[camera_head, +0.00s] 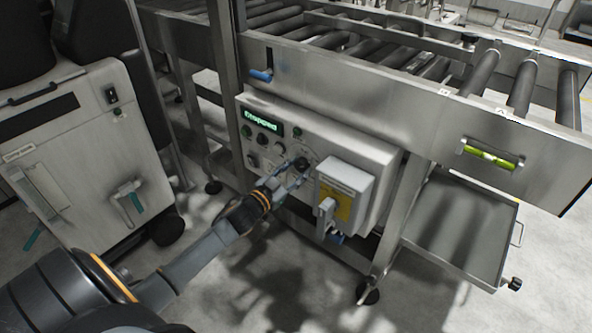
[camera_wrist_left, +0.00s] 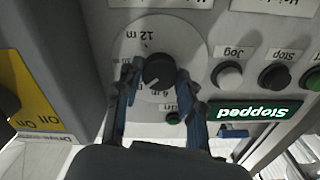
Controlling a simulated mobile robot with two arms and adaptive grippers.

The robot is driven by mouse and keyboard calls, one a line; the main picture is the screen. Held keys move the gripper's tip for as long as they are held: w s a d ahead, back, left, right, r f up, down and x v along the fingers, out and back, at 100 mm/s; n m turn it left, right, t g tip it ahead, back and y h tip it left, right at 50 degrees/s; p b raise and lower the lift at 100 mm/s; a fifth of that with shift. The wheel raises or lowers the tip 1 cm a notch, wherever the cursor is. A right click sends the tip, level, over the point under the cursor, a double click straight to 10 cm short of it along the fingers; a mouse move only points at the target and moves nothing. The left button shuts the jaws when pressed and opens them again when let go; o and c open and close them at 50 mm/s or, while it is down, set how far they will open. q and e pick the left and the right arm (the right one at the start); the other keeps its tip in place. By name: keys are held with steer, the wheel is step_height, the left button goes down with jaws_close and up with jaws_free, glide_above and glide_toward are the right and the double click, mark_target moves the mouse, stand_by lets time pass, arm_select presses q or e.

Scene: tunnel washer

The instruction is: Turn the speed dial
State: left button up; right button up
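The speed dial (camera_wrist_left: 158,71) is a round black knob on a white disc with minute marks. It sits on the front of the control box, right side of the panel in the head view (camera_head: 301,164). My left gripper (camera_wrist_left: 157,73) is at the dial, one finger on each side of the knob. The fingertips are very close to the knob's sides; I cannot tell whether they press on it. In the head view the left gripper (camera_head: 297,176) partly hides the dial. My right gripper is not in view.
A green display (camera_wrist_left: 254,110) reads "Stopped". Jog (camera_wrist_left: 227,75) and Stop (camera_wrist_left: 274,76) buttons sit beside the dial. A grey switch box with a yellow label (camera_head: 342,195) juts out close to the gripper. Roller conveyor (camera_head: 420,80) runs above; a white cabinet (camera_head: 85,150) stands left.

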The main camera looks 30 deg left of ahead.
arm_select(q)
steer(key=shift+m, duration=0.3)
steer(key=shift+m+p, duration=0.4)
steer(key=shift+m, duration=0.4)
steer(key=m, duration=0.2)
steer(key=shift+m, duration=0.3)
steer(key=m, duration=0.3)
steer(key=shift+m, duration=0.9)
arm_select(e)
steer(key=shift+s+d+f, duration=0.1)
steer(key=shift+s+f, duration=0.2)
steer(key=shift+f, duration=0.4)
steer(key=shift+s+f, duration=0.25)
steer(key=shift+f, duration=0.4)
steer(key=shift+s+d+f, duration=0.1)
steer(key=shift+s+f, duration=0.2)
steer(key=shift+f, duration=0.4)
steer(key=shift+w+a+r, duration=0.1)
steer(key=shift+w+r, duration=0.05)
